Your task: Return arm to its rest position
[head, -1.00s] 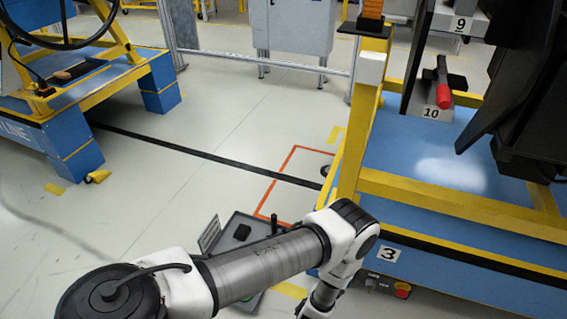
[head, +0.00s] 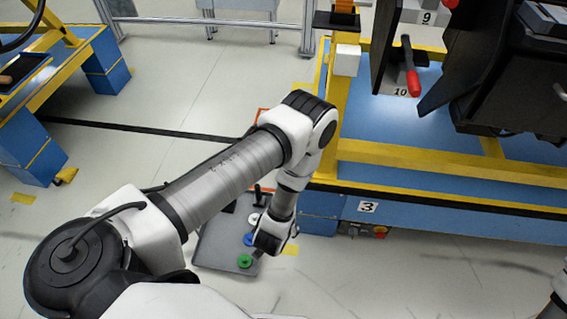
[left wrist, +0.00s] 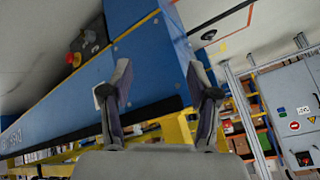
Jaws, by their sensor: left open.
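My left arm (head: 225,175) reaches from the lower left of the head view to the middle, then bends down at its elbow. Its wrist (head: 270,238) hangs over a grey panel on the floor. The gripper itself cannot be made out in the head view. In the left wrist view, my left gripper (left wrist: 160,85) has its two fingers apart with nothing between them. A blue bench side (left wrist: 150,55) shows behind the fingers. A piece of my right arm (head: 556,292) shows at the bottom right edge; its gripper is not in view.
A blue and yellow workstation (head: 420,215) marked 3 stands right of the wrist. A red-handled lever (head: 412,82) is above it. The grey panel (head: 215,250) carries coloured round pieces. Another blue and yellow bench (head: 30,140) is at the left. Open floor (head: 130,165) lies between.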

